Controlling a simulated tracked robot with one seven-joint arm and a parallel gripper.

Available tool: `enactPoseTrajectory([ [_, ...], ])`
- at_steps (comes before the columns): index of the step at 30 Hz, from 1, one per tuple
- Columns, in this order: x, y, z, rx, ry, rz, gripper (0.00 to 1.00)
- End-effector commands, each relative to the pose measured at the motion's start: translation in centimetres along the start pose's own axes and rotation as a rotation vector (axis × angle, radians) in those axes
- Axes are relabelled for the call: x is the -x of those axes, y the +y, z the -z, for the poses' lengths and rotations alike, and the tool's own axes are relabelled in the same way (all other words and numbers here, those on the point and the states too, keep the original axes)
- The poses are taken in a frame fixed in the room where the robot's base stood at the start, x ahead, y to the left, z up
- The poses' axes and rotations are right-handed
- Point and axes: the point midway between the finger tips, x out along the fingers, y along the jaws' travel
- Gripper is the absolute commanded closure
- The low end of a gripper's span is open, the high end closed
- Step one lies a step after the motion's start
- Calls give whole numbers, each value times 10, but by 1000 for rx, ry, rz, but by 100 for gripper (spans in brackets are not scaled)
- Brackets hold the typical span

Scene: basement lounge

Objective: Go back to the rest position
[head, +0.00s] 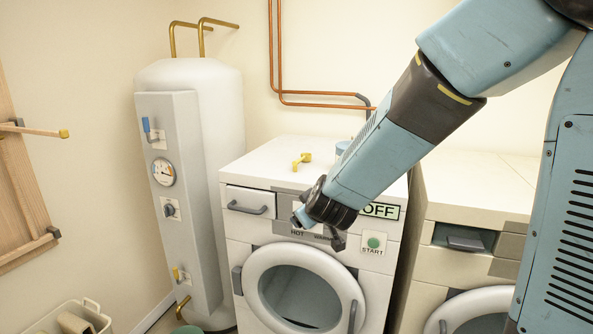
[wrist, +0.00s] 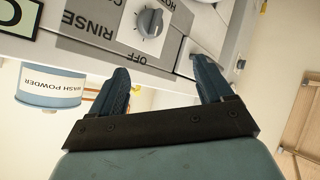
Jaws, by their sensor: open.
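My gripper (head: 320,228) hangs at the end of my arm in front of the control panel of the white washing machine (head: 250,165) in the head view. In the wrist view my gripper (wrist: 160,70) has its two dark fingers spread apart, with nothing between them. A grey dial (wrist: 150,22) with the words RINSE and OFF around it lies beyond the fingertips. In the head view my arm hides part of the panel and the dial. I cannot tell whether a finger touches the panel.
A blue-and-white wash powder tin (wrist: 50,86) stands on the washer top, mostly behind my arm in the head view. A yellow valve-like piece (head: 302,160) lies there too. A water heater (head: 218,130) stands left, a second machine (head: 480,185) right, a basket (head: 75,318) lower left.

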Motion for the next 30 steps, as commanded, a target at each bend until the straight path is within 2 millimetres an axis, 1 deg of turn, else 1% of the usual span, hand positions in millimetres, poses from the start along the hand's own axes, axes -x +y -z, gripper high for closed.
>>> enactPoseTrajectory([
  [1, 12, 11, 2, -46, 4, 26, 20],
  [7, 59, 36, -2, -192, -20, 137, 20],
  [11, 94, 50, -11, -271, -61, 184, 20],
  [14, 122, 60, -22, -326, -104, 204, 20],
  [20, 180, 78, -53, -432, -224, 196, 20],
  [24, 223, 88, -81, -511, -327, 148, 20],
  [27, 250, 92, -100, -564, -399, 100, 20],
  [30, 272, 94, -117, -610, -460, 52, 20],
])
